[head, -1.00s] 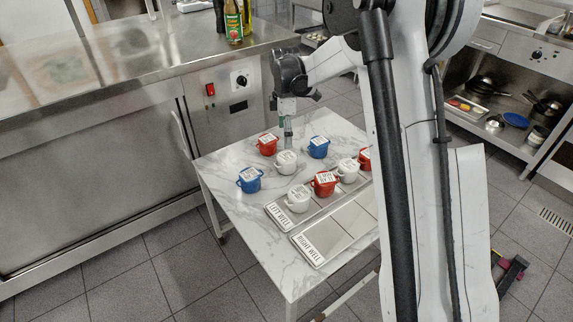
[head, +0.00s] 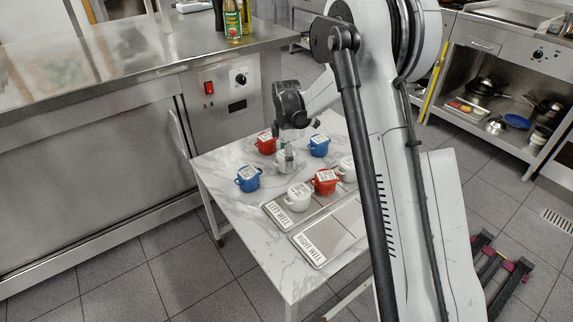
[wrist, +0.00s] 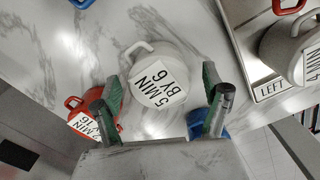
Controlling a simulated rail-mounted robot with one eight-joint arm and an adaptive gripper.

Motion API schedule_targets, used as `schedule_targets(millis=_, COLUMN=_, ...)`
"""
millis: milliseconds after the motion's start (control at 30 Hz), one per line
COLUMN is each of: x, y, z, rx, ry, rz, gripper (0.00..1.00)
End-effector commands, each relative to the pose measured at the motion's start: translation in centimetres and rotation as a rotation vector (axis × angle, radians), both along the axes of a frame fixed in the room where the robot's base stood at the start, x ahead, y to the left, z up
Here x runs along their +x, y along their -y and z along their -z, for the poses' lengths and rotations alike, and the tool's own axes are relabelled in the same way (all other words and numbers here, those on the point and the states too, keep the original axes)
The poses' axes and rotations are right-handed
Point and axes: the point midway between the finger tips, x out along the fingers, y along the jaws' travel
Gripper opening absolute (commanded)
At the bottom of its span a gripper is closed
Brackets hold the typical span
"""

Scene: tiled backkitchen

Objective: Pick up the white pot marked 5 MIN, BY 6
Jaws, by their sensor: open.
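The white pot marked 5 MIN, BY 6 (wrist: 175,62) is in the middle of the wrist view, its label face up and its handle toward the upper left. In the head view the same white pot (head: 284,166) stands on the marble table, partly hidden by my gripper. My gripper (wrist: 163,105) is open, its two fingers to the lower left and lower right of the pot with nothing between the tips. In the head view my gripper (head: 287,150) is right above the pot. Whether it touches the pot I cannot tell.
A red pot (wrist: 84,122) is beside the left finger, and a blue pot (wrist: 196,122) is behind the right finger. A blue pot (head: 248,179) and a white pot (head: 298,197) stand nearby. Trays labelled left well (head: 279,214) and right well (head: 311,249) lie at the front.

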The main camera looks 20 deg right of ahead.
Motion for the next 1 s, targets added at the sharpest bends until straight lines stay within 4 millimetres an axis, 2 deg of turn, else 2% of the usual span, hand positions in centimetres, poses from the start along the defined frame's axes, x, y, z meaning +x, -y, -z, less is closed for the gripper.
schedule_targets(millis=33, x=0.1, y=0.1, z=1.2, rx=0.0, ry=0.0, rz=0.0, gripper=0.79)
schedule_targets(millis=133, x=0.0, y=0.1, z=2.3, rx=0.0, ry=0.0, rz=0.0, gripper=0.79)
schedule_targets(millis=400, x=0.0, y=0.1, z=2.5, rx=0.0, ry=0.0, rz=0.0, gripper=0.79)
schedule_targets(millis=833, x=0.0, y=0.1, z=2.5, rx=0.0, ry=0.0, rz=0.0, gripper=0.21)
schedule_targets(millis=867, x=0.0, y=0.1, z=2.5, rx=0.0, ry=0.0, rz=0.0, gripper=0.18)
schedule_targets(millis=1000, x=0.0, y=0.1, z=2.5, rx=0.0, ry=0.0, rz=0.0, gripper=0.18)
